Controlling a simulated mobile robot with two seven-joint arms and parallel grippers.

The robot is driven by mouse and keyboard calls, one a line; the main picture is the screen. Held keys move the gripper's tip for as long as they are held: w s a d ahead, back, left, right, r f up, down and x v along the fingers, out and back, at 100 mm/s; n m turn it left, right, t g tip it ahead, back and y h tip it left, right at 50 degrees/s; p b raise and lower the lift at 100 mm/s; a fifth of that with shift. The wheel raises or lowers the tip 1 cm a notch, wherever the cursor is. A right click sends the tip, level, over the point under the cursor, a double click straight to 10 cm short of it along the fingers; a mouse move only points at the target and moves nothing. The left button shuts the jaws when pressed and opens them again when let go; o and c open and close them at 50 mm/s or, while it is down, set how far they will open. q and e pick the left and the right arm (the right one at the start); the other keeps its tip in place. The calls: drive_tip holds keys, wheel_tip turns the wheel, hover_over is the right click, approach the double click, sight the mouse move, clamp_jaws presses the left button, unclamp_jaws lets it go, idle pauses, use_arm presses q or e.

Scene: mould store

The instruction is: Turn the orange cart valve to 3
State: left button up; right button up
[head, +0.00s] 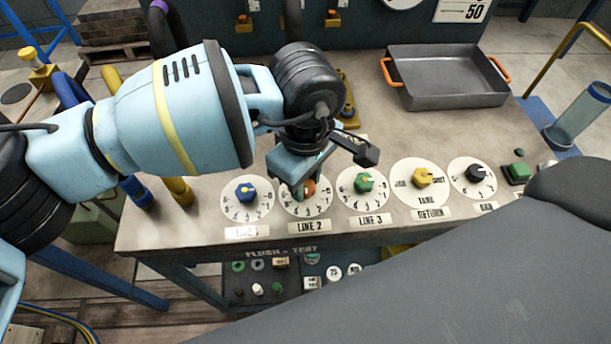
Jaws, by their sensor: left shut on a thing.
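The orange valve knob (310,187) sits on the round white dial (306,208) above the LINE 2 label, on the worktop's front part. My left gripper (302,187) reaches down from above and is shut on the orange knob. The gripper and wrist hide much of the knob and the upper part of its dial, so I cannot tell which number the knob points to. My right gripper is out of view.
A blue knob (245,192) is left of the orange one. Green (364,184), yellow (425,178) and black (479,172) knobs follow to the right. A grey tray with orange handles (443,88) stands behind. A clear cylinder (583,115) stands at right.

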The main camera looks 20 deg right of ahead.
sight(306, 185)
use_arm(q)
drive_tip(key=shift+r, duration=0.1)
drive_tip(key=o, duration=1)
drive_tip(key=shift+c, duration=0.2)
drive_tip(key=shift+r, duration=3.85)
